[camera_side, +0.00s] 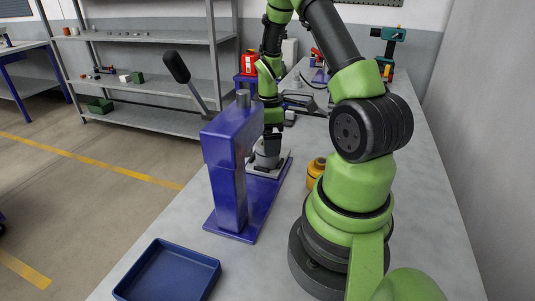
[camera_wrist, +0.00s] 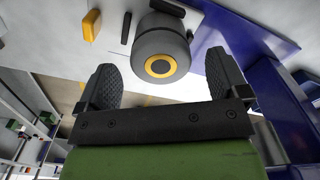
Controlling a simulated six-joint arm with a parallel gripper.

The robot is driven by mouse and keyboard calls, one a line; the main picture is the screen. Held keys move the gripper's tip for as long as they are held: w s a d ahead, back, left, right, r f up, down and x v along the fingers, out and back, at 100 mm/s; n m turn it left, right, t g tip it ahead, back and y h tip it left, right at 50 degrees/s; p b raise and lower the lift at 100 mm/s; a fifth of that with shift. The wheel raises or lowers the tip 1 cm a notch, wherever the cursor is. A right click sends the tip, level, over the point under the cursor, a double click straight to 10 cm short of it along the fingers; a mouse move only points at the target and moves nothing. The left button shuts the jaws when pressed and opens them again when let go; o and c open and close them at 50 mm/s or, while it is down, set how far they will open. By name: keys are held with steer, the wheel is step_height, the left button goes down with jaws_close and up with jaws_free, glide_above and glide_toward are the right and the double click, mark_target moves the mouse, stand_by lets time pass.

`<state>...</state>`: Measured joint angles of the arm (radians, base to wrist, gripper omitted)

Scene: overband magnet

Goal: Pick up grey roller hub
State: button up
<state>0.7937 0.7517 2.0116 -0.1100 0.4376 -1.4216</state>
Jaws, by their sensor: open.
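The grey roller hub (camera_wrist: 160,45) is a dark grey cylinder with a yellow ring around a dark centre, seen between and just beyond my fingertips in the wrist view. In the side view the hub (camera_side: 264,159) shows partly, on a light plate on the base of the blue press (camera_side: 228,170). My gripper (camera_wrist: 161,75) is open, with one dark ridged finger to each side of the hub's line and nothing between them. In the side view my gripper (camera_side: 272,136) is directly above the hub, partly hidden by the press.
The press column and its black-knobbed lever (camera_side: 177,68) stand close to my gripper. An empty blue tray (camera_side: 168,272) is at the front of the bench. An orange container (camera_side: 315,172) stands right of the press. A yellow block (camera_wrist: 91,25) lies near the hub.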

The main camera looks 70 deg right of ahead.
step_height(320, 180, down, 4)
steer(key=shift+w+f, duration=0.1)
steer(key=shift+f, duration=0.15)
steer(key=shift+c, duration=0.2)
steer(key=c, duration=1.3)
steer(key=shift+r, duration=0.1)
steer(key=shift+c, duration=0.2)
steer(key=shift+r, duration=0.1)
